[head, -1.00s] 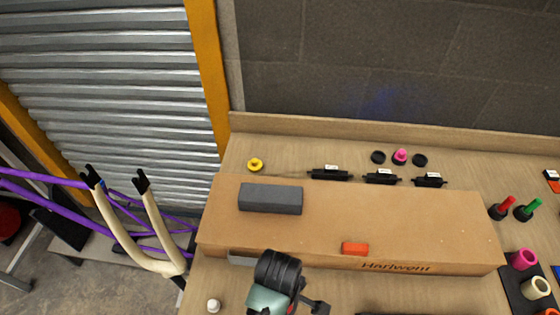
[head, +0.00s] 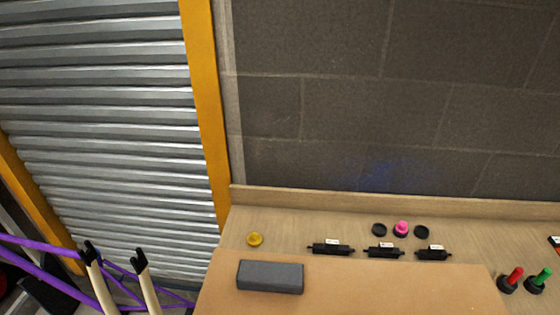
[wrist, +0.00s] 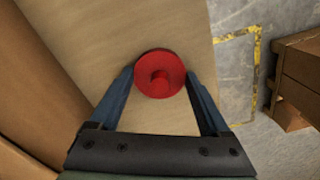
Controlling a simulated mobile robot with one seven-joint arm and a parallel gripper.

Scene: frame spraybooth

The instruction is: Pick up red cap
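The red cap (wrist: 160,74) shows in the wrist view as a round red disc with a small raised knob at its centre. It appears over the wooden tabletop (wrist: 112,22), close to the tabletop's edge. My gripper (wrist: 160,78) has its two dark blue fingers apart, one on each side of the cap. Narrow gaps seem to show between the cap and the fingertips; whether they touch is hard to tell. In the head view neither my gripper nor this cap is visible.
In the head view, a dark grey block (head: 270,276) sits on a cardboard box (head: 400,290). Behind it are a yellow cap (head: 255,239), black cylinders (head: 331,248) and a pink knob (head: 401,228). In the wrist view, a wooden crate (wrist: 300,75) stands on the floor at right.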

